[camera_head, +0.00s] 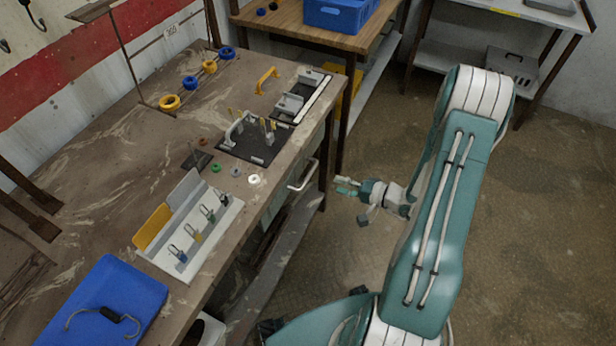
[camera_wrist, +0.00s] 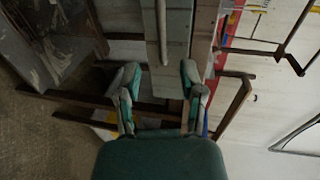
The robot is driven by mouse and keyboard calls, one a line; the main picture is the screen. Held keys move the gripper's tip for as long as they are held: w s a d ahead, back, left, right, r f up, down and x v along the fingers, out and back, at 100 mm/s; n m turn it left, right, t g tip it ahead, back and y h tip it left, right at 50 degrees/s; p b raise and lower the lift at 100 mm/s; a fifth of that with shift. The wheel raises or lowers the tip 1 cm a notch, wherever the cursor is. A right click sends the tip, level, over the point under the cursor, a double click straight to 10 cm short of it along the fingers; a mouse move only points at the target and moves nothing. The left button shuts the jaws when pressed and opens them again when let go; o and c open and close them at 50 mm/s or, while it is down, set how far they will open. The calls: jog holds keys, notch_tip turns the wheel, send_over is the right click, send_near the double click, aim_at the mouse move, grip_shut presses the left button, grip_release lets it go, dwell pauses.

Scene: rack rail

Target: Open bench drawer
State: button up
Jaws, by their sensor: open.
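The bench drawer's handle (camera_head: 303,175) is a pale bar on the front side of the workbench (camera_head: 100,130), below the top's edge. The drawer looks shut; its front is mostly hidden under that edge in the head view. My gripper (camera_head: 347,187) is open and empty, to the right of the handle with a gap between them. In the wrist view, the handle (camera_wrist: 162,32) runs up the picture ahead of my open gripper (camera_wrist: 160,85), in line with the space between the fingers. The drawer front (camera_wrist: 179,75) is a pale panel behind it.
A wooden table (camera_head: 290,25) with a blue crate (camera_head: 335,14) stands behind. The floor (camera_head: 530,220) right of my arm is clear.

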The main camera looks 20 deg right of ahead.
aim_at(308, 176)
jog(key=x, duration=1)
jog(key=shift+w+a, duration=0.1)
jog(key=shift+a, duration=0.15)
grip_shut()
